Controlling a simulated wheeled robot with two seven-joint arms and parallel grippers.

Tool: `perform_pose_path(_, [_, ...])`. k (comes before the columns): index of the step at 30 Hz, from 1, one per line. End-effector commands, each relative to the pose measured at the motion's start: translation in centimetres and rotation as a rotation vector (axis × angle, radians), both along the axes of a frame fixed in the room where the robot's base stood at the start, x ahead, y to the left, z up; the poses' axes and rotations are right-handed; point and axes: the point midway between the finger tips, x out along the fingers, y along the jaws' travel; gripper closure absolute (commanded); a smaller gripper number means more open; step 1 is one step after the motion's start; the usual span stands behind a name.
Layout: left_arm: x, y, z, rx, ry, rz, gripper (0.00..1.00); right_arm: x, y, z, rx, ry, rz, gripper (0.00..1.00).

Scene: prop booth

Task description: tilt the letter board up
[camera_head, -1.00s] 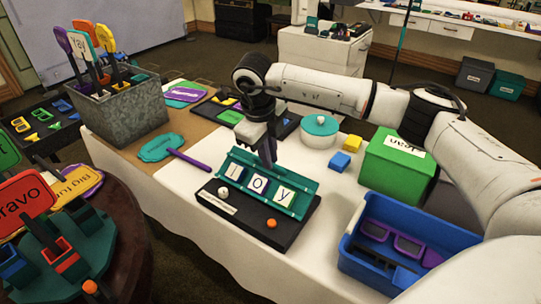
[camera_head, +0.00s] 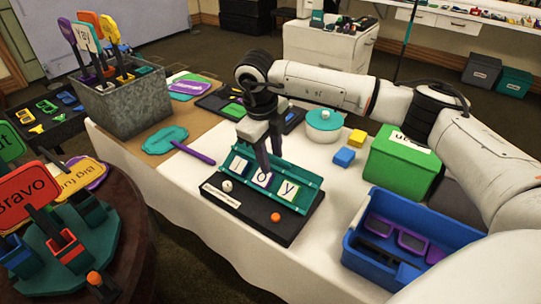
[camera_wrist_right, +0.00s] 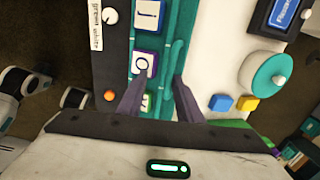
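The letter board (camera_head: 307,187) is a teal panel on a black base (camera_head: 280,232) on the white-covered table. It leans back at a shallow angle and carries white tiles J, O and Y; it also shows in the right wrist view (camera_wrist_right: 167,60). One is by the O tile, the other over the teal strip; contact cannot be told. My left gripper is not in view.
A white knob (camera_head: 227,186) and an orange knob (camera_head: 275,217) sit on the base. A lidded teal-and-white pot (camera_head: 323,128), yellow and blue blocks (camera_head: 344,157), a green box (camera_head: 400,165) and a blue bin (camera_head: 365,258) stand to the right. A purple-handled paddle (camera_head: 193,153) lies left.

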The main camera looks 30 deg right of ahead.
Motion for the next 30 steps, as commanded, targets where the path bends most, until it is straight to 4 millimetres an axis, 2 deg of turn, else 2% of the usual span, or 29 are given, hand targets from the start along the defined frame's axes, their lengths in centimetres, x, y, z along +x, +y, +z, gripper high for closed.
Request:
perform_pose_path(12, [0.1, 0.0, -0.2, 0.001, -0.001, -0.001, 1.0, -0.4, 1.5, 7.3, 0.005, -0.006, 0.004, 0.72])
perform_pose_path(15, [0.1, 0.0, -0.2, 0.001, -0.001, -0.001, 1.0, -0.5, 1.8, 8.6, 0.004, -0.004, 0.004, 0.72])
perform_pose_path(21, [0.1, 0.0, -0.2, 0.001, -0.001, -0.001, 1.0, -0.6, 1.9, 9.8, 0.003, -0.002, 0.003, 0.72])
perform_pose_path(30, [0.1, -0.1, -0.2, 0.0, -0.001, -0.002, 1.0, -0.6, 1.8, 9.8, 0.002, -0.002, 0.002, 0.72])
